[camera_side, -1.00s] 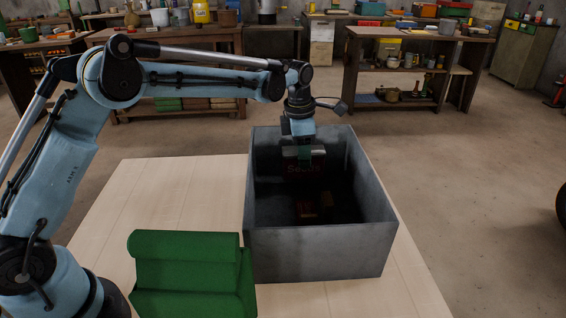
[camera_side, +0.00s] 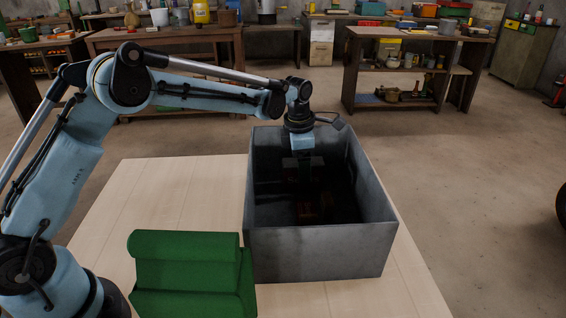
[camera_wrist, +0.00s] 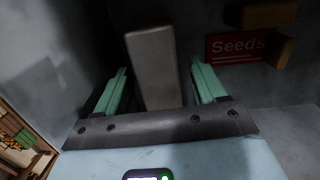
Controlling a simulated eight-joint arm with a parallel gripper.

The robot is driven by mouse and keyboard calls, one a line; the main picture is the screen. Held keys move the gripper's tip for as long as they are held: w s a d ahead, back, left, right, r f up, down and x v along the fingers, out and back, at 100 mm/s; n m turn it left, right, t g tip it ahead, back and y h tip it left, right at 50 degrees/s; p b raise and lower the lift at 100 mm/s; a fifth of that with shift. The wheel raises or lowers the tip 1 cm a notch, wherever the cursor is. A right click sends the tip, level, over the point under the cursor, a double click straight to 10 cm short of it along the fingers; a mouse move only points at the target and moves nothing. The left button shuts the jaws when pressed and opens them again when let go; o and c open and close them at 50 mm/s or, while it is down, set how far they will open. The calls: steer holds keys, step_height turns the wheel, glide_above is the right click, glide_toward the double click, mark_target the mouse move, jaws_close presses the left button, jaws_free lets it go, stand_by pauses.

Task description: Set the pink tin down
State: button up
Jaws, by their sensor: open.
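No pink tin can be made out in either view. In the side view, my gripper (camera_side: 303,170) is lowered inside a deep grey bin (camera_side: 318,250), and its fingertips are lost in shadow. In the wrist view, my gripper's green fingers (camera_wrist: 160,88) are open on either side of a grey block (camera_wrist: 155,65). A gap shows between the block and the right finger. Contact on the left side is unclear. A red panel reading "Seeds" (camera_wrist: 238,47) shows to the right of the fingers.
Brown blocks (camera_wrist: 262,14) show near the "Seeds" panel, and reddish-brown pieces (camera_side: 312,208) show low in the bin. The bin's walls surround my gripper. A green stepped block (camera_side: 187,265) stands left of the bin on the pale board (camera_side: 165,195).

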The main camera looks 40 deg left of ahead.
steer(key=s+a+r+m+t, duration=0.1)
steer(key=s+r+m, duration=0.2)
steer(key=r, duration=0.5)
steer(key=s+a+r+m, duration=0.1)
steer(key=s+r+m, duration=0.25)
steer(key=r, duration=0.35)
steer(key=s+a+f+m+t, duration=0.1)
steer(key=s+f+m+t, duration=0.1)
steer(key=s+m, duration=0.7)
steer(key=s+f+m+t, duration=0.3)
steer(key=s+f+m, duration=0.1)
steer(key=s+m, duration=0.5)
steer(key=shift+s+a+m, duration=0.2)
steer(key=shift+a+m, duration=0.2)
steer(key=shift+m, duration=0.85)
